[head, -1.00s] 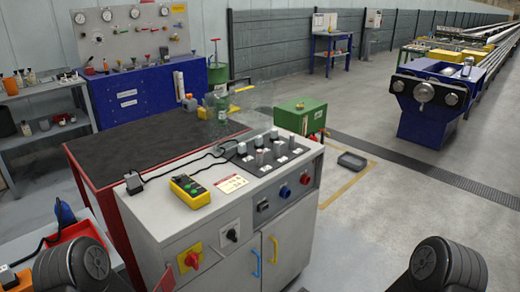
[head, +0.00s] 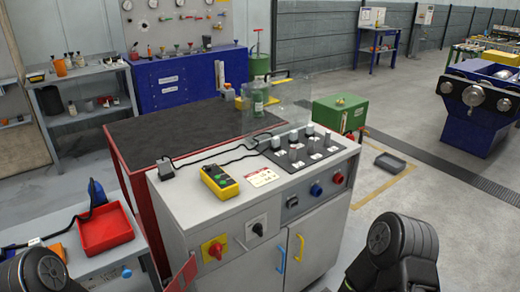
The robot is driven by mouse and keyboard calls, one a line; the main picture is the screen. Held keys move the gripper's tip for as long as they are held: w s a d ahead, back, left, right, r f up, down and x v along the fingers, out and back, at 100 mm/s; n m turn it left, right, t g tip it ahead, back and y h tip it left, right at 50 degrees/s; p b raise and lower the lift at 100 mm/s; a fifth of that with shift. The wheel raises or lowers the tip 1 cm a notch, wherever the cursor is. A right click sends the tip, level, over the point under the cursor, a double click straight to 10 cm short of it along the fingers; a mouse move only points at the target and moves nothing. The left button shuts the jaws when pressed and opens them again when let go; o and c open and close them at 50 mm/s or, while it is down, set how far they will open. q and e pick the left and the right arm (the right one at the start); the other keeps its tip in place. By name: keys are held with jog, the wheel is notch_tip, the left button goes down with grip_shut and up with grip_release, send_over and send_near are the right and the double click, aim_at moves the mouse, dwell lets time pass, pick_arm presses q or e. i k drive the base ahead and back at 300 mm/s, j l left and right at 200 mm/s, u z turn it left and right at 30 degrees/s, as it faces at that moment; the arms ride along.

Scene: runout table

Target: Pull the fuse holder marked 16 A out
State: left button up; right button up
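A dark panel (head: 284,167) lies on top of the grey control cabinet (head: 215,217). Several small upright fuse holders (head: 292,155) with pale or grey caps stand on it in rows. Small white labels lie by them, but their print is too small to read, so I cannot tell which holder is marked 16 A. All the holders appear seated in the panel. Black parts of my arms show at the bottom left and bottom right. Neither of my grippers is in view.
A yellow and black pendant (head: 219,181) with a cable and a white card (head: 262,177) lie on the cabinet top, left of the panel. A red tray (head: 105,230) is at left.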

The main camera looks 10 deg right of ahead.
aim_at(292, 151)
jog(key=i+l+u, duration=0.25)
jog(key=l, duration=0.2)
jog(key=l+u, duration=0.3)
jog(key=l, duration=0.15)
jog(key=i+l+u, duration=0.25)
jog(key=l, duration=0.3)
jog(key=i+l+u, duration=0.15)
jog(key=l, duration=1.75)
jog(key=l+u, duration=0.15)
jog(key=l, duration=1.75)
